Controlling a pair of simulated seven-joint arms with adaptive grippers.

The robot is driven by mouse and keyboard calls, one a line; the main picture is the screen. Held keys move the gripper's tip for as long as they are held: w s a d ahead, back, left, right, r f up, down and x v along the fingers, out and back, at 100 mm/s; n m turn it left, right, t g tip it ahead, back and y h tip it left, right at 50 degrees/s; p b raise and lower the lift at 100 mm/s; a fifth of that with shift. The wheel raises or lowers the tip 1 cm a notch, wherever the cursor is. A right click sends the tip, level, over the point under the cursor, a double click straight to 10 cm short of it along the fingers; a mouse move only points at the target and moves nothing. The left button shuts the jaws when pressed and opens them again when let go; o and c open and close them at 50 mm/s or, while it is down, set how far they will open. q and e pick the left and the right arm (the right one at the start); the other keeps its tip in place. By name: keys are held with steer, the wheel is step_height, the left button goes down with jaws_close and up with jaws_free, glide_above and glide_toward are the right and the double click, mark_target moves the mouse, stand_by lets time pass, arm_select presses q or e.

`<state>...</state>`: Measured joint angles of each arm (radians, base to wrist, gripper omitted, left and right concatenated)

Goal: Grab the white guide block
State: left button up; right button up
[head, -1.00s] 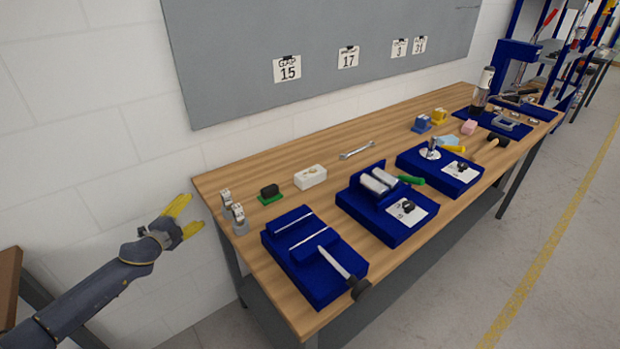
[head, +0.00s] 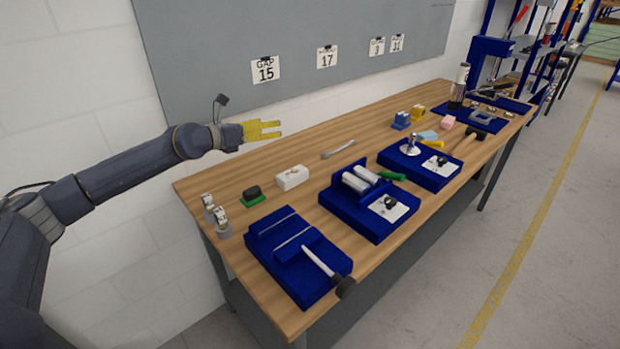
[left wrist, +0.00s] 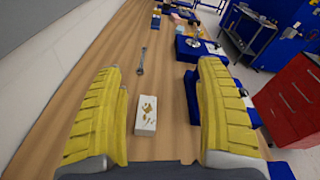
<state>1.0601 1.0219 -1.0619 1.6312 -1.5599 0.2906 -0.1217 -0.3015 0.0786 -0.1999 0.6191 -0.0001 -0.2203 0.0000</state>
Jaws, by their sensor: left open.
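The white guide block (head: 292,177) lies on the wooden table near its back edge, between a dark piece on a green base and a wrench. It also shows in the left wrist view (left wrist: 146,115), between the two yellow fingers and beyond them, with brownish marks on its top. My left gripper (head: 280,131) is open and empty, above the table's back left part. It is up and to the left of the block in the head view and apart from it. In the left wrist view the open fingers (left wrist: 160,110) frame the block. My right gripper is not in view.
A dark piece on a green base (head: 252,195) lies left of the block, and a wrench (head: 338,149) lies to its right. Blue trays (head: 298,262) with a mallet and white cylinders stand in front. A grey board (head: 300,40) hangs on the wall behind.

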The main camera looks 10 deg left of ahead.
arm_select(q)
steer(key=s+f+m, duration=0.1)
steer(key=f, duration=0.3)
steer(key=s+a+f+m+g+y, duration=0.1)
steer(key=f, duration=0.4)
steer(key=s+a+f+m+g, duration=0.1)
steer(key=f, duration=0.4)
steer(key=shift+f+y, duration=0.1)
steer(key=shift+y, duration=0.2)
glide_toward(296, 171)
steer(key=x, duration=0.5)
steer(key=shift+a, duration=0.1)
steer(key=shift+x, duration=3.35)
steer(key=shift+c, duration=0.2)
steer(key=c, duration=1.4)
